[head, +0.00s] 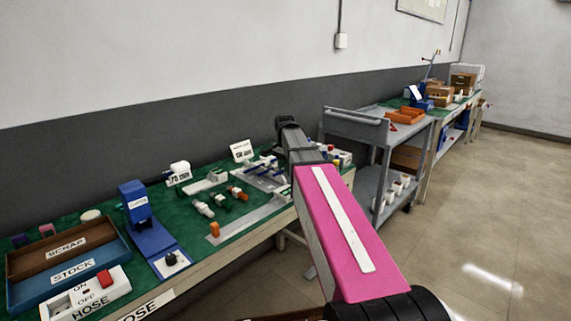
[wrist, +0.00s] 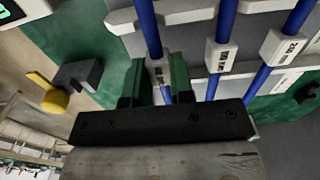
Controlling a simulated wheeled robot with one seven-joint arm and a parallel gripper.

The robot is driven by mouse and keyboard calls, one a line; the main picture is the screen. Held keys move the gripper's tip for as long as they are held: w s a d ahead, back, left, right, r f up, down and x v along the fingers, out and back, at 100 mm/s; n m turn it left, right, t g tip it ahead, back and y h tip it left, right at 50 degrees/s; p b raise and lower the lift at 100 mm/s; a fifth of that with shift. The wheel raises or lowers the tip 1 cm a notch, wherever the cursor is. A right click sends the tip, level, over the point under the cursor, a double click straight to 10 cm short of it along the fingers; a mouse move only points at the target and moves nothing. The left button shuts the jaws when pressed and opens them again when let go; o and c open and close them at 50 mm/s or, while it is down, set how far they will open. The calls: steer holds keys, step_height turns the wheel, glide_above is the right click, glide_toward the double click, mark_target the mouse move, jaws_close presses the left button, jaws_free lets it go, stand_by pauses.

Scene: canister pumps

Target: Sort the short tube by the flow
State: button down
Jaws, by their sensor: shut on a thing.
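In the wrist view, my gripper (wrist: 160,82) has its two green-padded fingers on either side of a blue tube (wrist: 146,28) with a small white tag. It is shut on this tube at the tag, whose print is partly hidden. Two more blue tubes with white printed tags stand to the right, the middle one (wrist: 228,20) and the far right one (wrist: 297,15). They lie across a pale grey rack (wrist: 185,45). In the head view, the rack (head: 262,172) with blue tubes shows left of my arm, and my fingertips are hidden.
A brown SCRAP tray (head: 68,245), a blue STOCK tray (head: 72,270) and a white HOSE switch box (head: 95,296) stand at the bench's near left. A blue device (head: 138,213) and several loose fittings (head: 203,208) lie between. A grey cart (head: 375,150) stands right of the bench.

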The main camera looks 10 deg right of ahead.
steer(key=shift+f, duration=0.15)
steer(key=c, duration=0.9)
jaws_free()
step_height(320, 180, up, 11)
steer(key=shift+f, duration=0.1)
